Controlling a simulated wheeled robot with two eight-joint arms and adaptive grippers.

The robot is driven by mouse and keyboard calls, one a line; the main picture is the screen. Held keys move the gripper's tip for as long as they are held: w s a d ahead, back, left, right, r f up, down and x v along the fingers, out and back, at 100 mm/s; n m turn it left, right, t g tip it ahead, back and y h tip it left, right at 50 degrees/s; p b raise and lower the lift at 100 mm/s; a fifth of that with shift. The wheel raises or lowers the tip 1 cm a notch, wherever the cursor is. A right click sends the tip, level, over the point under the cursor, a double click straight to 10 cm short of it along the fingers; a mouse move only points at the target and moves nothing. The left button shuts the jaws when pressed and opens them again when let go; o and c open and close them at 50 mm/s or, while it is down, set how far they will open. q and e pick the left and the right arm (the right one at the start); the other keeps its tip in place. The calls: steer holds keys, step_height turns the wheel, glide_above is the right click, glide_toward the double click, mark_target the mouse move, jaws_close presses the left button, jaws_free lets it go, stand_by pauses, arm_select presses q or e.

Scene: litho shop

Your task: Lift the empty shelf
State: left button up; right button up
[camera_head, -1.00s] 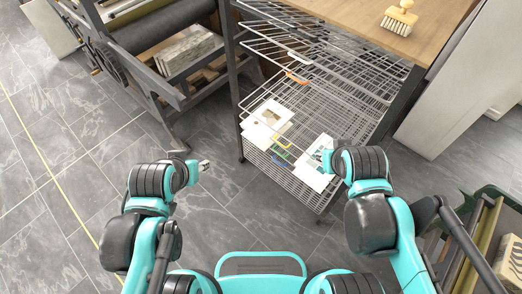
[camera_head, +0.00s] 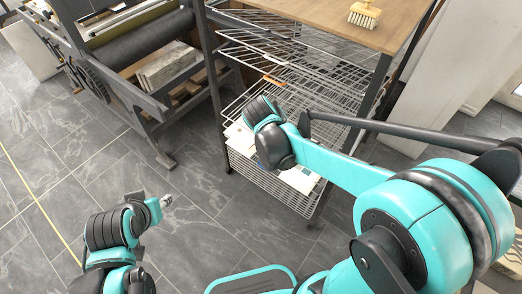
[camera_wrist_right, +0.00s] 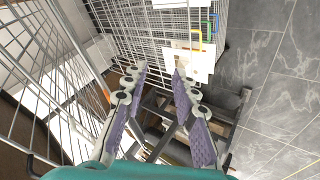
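The drying rack holds several tilted wire shelves (camera_head: 300,60) below a wooden top. The upper ones look bare, and one has an orange tab (camera_head: 273,81) on its front edge. A lower shelf bears pale prints (camera_head: 298,180), partly hidden by my right arm. My right gripper is hidden behind its own arm in the head view. In the right wrist view, my right gripper (camera_wrist_right: 159,74) is open and empty, with wire shelf bars (camera_wrist_right: 45,70) close on its left and prints (camera_wrist_right: 188,62) beyond its tips. My left gripper (camera_head: 166,201) is over the floor, away from the rack; its opening is too small to tell.
The wooden top (camera_head: 310,22) carries a brush (camera_head: 364,15). A press (camera_head: 130,60) stands left of the rack, and pale panels (camera_head: 440,75) lean at its right. The tiled floor (camera_head: 190,240) in front is free.

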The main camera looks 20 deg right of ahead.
steer(key=w+a+f+n+h+b, duration=0.1)
steer(key=w+f+h+b, duration=0.1)
steer(key=w+f, duration=0.7)
steer(key=w+a+f+n+t+h+b, duration=0.2)
steer(key=f+h, duration=0.1)
steer(key=f, duration=1)
steer(key=w+a+f+n+t+h+b, duration=0.1)
steer(key=w+a+f+h, duration=0.15)
steer(key=f, duration=0.95)
steer(key=b+x, duration=0.1)
steer(key=x, duration=0.2)
steer(key=b+x, duration=0.1)
steer(key=x, duration=0.3)
steer(key=shift+s+d+f+b, duration=0.1)
steer(key=shift+s+d+b, duration=0.1)
steer(key=shift+d+b, duration=0.1)
jaws_close()
